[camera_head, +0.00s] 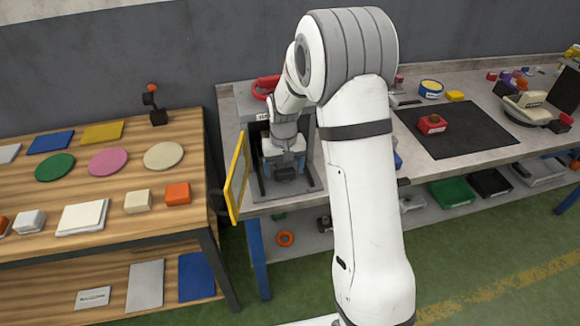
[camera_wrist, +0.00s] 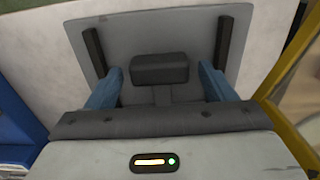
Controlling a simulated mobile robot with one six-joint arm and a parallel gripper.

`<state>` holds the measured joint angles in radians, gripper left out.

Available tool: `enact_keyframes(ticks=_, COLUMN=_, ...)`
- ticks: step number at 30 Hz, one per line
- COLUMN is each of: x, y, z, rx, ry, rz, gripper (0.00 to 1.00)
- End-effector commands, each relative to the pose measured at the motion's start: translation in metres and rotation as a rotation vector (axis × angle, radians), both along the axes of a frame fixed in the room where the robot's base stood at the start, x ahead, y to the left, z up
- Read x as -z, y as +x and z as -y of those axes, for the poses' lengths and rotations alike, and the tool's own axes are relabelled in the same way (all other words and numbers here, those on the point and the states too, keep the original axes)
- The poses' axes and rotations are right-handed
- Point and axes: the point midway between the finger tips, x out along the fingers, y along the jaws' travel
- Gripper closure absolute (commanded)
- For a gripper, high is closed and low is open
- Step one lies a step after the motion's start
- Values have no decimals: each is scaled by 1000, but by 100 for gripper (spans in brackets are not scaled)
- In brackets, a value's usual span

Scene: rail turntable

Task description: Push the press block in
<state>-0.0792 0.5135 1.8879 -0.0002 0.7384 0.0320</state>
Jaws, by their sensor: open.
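The dark block, which looks like the press block (camera_wrist: 159,68), shows in the wrist view on a short stem in front of a grey plate (camera_wrist: 190,32). My gripper (camera_wrist: 160,82) is open, its two blue fingers on either side of the block with a gap on each side. I cannot tell from this view how far the fingertips are from the plate. In the head view my gripper (camera_head: 284,172) is inside the grey housing (camera_head: 312,160), beside an open yellow-framed door (camera_head: 237,178). My arm and gripper hide the block there.
The open door stands at the left of the housing, close to my wrist. A red ring-shaped part (camera_head: 264,86) is on top. A wooden table (camera_head: 130,220) with discs and blocks is at left. A dark mat (camera_head: 465,145) with a red block (camera_head: 432,124) lies at right.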

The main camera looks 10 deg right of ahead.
Motion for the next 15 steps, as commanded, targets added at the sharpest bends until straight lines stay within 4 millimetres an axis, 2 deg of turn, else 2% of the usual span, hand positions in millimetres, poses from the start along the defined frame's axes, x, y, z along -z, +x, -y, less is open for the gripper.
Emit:
enact_keyframes(ticks=4, x=-12, y=1, z=0, rx=0, ry=0, rz=3, gripper=24)
enact_keyframes(ticks=15, x=-70, y=1, z=0, rx=-1, ry=0, rz=5, gripper=24)
